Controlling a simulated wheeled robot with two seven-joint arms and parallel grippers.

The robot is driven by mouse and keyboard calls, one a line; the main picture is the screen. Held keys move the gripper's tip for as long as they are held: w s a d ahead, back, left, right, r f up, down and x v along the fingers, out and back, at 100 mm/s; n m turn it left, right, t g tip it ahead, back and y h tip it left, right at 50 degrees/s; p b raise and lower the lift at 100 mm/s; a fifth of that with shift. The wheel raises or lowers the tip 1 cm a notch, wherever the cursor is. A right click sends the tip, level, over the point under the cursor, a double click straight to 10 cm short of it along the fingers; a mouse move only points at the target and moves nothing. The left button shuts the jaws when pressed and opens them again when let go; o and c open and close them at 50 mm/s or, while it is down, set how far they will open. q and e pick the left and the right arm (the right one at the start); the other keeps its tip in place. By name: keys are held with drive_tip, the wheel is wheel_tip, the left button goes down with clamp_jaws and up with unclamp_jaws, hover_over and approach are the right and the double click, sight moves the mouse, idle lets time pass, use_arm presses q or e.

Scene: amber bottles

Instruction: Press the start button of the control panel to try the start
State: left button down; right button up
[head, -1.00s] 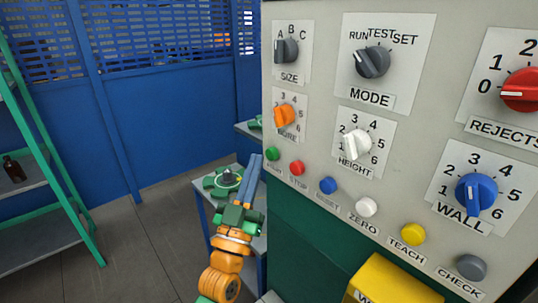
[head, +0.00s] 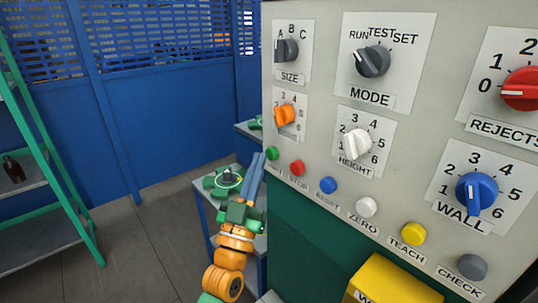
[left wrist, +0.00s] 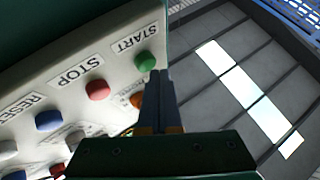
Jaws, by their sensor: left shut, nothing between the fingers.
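The control panel (head: 320,60) is a pale upright face on the right of the head view. Its green start button (head: 272,153) is at the left end of the button row; it also shows in the left wrist view (left wrist: 145,61), beside the START label (left wrist: 136,39). My left gripper (head: 259,155) is shut and empty, its blue fingertips just left of the green button. In the left wrist view the fingertips (left wrist: 159,73) lie right beside the button's lower edge. I cannot tell whether they touch it. My right gripper is not in view.
The red stop button (head: 297,168) and blue reset button (head: 328,185) are close by in the same row. An orange knob (head: 285,115) sits above. A small table (head: 205,200) stands behind my left arm. Green-framed shelving (head: 60,190) is at the left.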

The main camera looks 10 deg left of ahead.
use_arm(q)
drive_tip(key=shift+w+d, duration=0.3)
drive_tip(key=shift+w, duration=0.1)
idle(0.8)
idle(0.4)
drive_tip(key=shift+s+a, duration=0.5)
drive_tip(key=shift+s, duration=0.1)
drive_tip(key=shift+p, duration=0.3)
drive_tip(key=shift+s+a+p, duration=0.45)
drive_tip(key=shift+s+a, duration=0.35)
drive_tip(key=shift+s, duration=0.2)
drive_tip(key=shift+s+a+p, duration=0.45)
drive_tip(key=shift+s+a, duration=0.3)
drive_tip(key=shift+s, duration=0.25)
